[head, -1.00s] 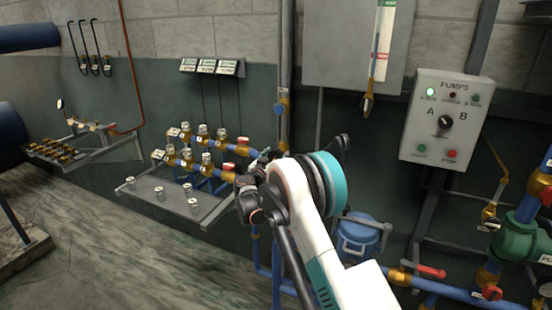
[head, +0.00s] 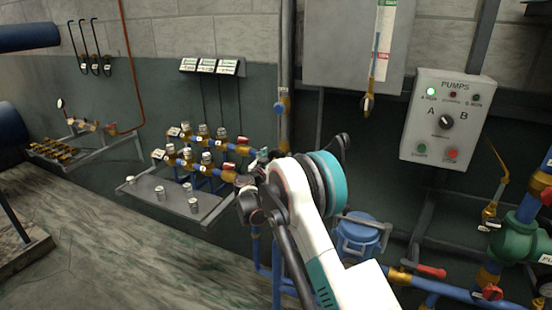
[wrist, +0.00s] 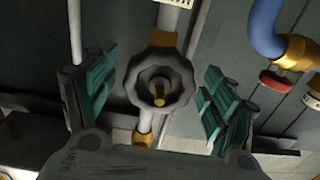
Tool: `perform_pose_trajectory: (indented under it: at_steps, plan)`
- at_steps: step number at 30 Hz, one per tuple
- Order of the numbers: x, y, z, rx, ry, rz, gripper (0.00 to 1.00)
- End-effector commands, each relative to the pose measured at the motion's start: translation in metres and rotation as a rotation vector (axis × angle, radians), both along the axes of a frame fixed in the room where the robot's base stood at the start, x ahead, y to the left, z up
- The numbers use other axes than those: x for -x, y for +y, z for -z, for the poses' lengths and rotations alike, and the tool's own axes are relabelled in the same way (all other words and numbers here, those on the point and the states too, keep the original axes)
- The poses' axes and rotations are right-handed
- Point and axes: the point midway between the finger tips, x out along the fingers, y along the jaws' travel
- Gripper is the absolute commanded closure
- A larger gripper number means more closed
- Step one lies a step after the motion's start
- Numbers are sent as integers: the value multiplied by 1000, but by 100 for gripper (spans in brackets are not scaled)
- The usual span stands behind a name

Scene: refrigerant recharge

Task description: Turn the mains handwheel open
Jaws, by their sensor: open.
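A dark grey handwheel (wrist: 160,81) with a scalloped rim and a brass stem at its centre is in the middle of the wrist view. It sits on a brass valve body on a pale vertical pipe. My gripper (wrist: 156,92) is open, with one teal-padded finger to the left of the wheel and one to the right. Both fingers appear clear of the rim; depth is hard to judge. In the head view my arm hides the wheel and most of my gripper (head: 262,157).
A blue pipe with a brass fitting and red knob (wrist: 277,81) is right of the gripper. A valve manifold (head: 205,150) stands over a grey shelf (head: 150,192) left of my arm. A blue-lidded vessel (head: 360,233) and a PUMPS panel (head: 447,118) are to the right.

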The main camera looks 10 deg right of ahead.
Motion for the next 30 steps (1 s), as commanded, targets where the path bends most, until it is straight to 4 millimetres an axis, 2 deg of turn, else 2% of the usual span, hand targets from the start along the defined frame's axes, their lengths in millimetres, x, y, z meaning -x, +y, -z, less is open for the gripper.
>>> perform_pose_trajectory:
  at_steps: [5, 12, 18, 24, 30]
  plan:
    - [16, 13, 0, 0, 0, -3, 22]
    - [56, 43, 0, 0, 0, -3, 22]
    - [83, 62, 0, 0, 0, -3, 22]
    - [95, 70, 1, 0, 0, -1, 22]
    - [96, 70, 1, 0, 0, -1, 22]
